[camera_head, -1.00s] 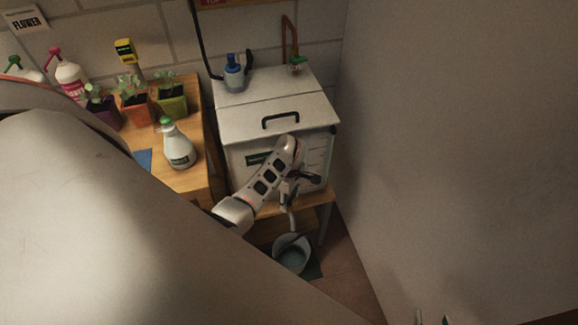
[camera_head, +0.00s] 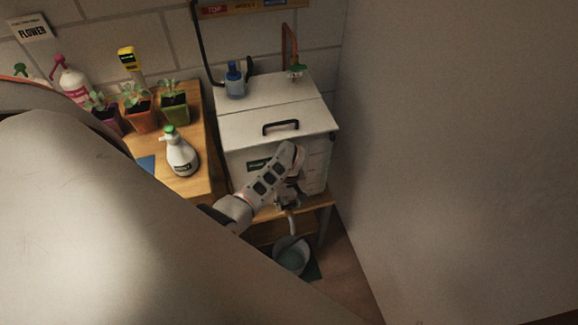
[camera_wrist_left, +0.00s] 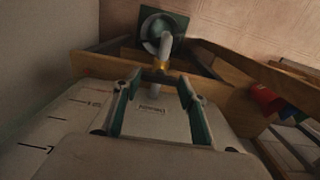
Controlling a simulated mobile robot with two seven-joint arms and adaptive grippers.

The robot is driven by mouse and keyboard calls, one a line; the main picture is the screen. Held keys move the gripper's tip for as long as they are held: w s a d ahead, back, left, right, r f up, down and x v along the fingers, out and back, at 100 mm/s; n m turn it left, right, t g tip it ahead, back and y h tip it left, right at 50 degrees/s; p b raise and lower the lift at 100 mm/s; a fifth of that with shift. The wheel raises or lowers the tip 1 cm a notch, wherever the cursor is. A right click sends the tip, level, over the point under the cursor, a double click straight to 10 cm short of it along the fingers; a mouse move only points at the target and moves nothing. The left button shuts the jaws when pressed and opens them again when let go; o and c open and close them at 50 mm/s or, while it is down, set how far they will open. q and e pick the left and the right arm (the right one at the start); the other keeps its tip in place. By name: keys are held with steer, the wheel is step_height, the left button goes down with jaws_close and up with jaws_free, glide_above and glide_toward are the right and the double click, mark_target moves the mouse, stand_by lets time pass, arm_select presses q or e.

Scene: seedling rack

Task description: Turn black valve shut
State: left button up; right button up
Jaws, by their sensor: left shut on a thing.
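The white tank (camera_head: 278,128) has a black handle on its lid. A spout (camera_head: 292,222) at its front hangs over a grey bucket (camera_head: 291,256). In the left wrist view the spout (camera_wrist_left: 165,45) points at the bucket (camera_wrist_left: 150,30). The black valve (camera_wrist_left: 160,76) sits at the spout's base, between the fingertips of my left gripper (camera_wrist_left: 158,84). My left gripper (camera_head: 288,197) is shut on it at the tank's front. In the head view my wrist and fingers mostly hide the valve. My right gripper is out of view.
A wooden bench (camera_head: 200,135) on the left holds potted seedlings, a white spray bottle (camera_head: 181,155) and a pink-capped bottle (camera_head: 72,80). A blue bottle (camera_head: 235,82) stands on the tank. A plain wall (camera_head: 450,150) closes the right side.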

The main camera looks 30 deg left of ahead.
mark_target(289, 205)
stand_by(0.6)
arm_select(q)
steer(key=o, duration=0.8)
steer(key=shift+o, duration=0.2)
steer(key=shift+r, duration=0.1)
step_height(289, 205, up, 12)
